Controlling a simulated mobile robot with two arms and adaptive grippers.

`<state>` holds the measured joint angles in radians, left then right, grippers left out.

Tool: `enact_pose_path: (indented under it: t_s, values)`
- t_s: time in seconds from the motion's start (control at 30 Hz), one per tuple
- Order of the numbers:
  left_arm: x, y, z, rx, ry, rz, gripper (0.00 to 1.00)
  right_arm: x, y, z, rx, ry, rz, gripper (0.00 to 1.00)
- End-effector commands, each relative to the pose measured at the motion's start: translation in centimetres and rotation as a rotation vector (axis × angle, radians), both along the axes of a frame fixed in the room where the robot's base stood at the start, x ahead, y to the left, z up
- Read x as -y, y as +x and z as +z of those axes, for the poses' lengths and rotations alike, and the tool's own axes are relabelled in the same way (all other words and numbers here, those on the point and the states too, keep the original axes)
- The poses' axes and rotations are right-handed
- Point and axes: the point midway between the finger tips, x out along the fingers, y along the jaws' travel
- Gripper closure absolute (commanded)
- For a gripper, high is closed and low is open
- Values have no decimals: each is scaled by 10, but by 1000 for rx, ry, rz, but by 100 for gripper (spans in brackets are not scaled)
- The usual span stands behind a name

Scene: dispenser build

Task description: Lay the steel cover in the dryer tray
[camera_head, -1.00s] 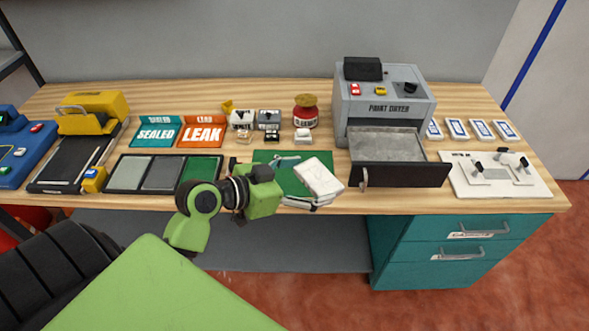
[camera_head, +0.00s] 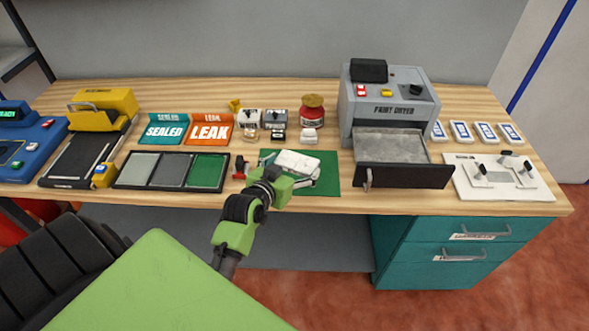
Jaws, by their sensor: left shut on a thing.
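The steel cover (camera_head: 297,161), a pale flat piece, is in my left gripper (camera_head: 303,178), which is shut on it. They are over the green mat (camera_head: 326,180) in the middle of the bench; the height above the mat is hard to tell. The dryer tray (camera_head: 392,146) is pulled out of the grey paint dryer (camera_head: 388,103), to the right of the gripper. Its grey floor shows no object on it. My right gripper is not in view.
A dark three-part tray (camera_head: 173,170) lies left of the mat. SEALED (camera_head: 164,130) and LEAK (camera_head: 211,130) bins stand behind it. A red jar (camera_head: 312,112) and small blocks are behind the mat. A white fixture plate (camera_head: 500,177) lies right of the dryer tray's black front (camera_head: 404,176).

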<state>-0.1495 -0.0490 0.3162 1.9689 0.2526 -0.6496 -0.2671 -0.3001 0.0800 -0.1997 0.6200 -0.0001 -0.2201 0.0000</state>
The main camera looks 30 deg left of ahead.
Motion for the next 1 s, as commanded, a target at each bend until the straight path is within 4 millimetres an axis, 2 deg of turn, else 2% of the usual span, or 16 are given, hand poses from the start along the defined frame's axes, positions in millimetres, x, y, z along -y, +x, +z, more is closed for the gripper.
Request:
enact_pose_path:
  t_s: [0.13, 0.2, 0.4, 0.7, 0.9, 1.0]
  values:
    - [-17, 27, -12, 1, 0, 0, 41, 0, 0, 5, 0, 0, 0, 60]
    - [-21, 34, -27, -2, 0, -1, 41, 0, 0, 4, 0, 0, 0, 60]
    - [-33, 53, -54, 0, 1, 0, 41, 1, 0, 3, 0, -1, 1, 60]
    - [-41, 66, -72, 1, 0, 0, 41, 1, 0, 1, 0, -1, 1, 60]
    - [-40, 65, -97, 0, 0, -1, 41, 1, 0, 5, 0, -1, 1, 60]
    - [-40, 65, -100, 2, 1, 0, 41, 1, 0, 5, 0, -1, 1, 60]
